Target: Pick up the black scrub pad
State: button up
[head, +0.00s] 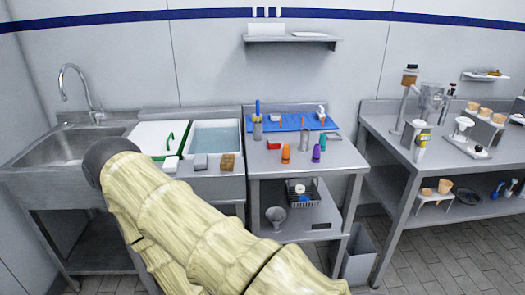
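I cannot pick out a clearly black scrub pad. A brown block with a darker face (227,162), sponge-like, lies on the front ledge of the sink counter. Two pale blocks with dark undersides, one at the left (171,164) and one in the middle (200,161), lie in a row with it. A small dark item (334,136) lies near the blue mat, too small to name. My cream-sleeved arm reaches up from the bottom to a dark rounded joint in front of the sink counter. My gripper does not show.
A steel sink (62,148) and a water-filled basin (213,138) are at the left. The middle table holds a blue mat (290,122), an orange cone (286,153) and a purple cone (316,153). A right bench (440,165) holds dispensers. A grey bin (358,255) stands between tables.

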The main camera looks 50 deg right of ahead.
aim_at(228, 164)
jog(key=z, duration=1.05)
jog(key=i, duration=0.1)
jog(key=z, duration=0.05)
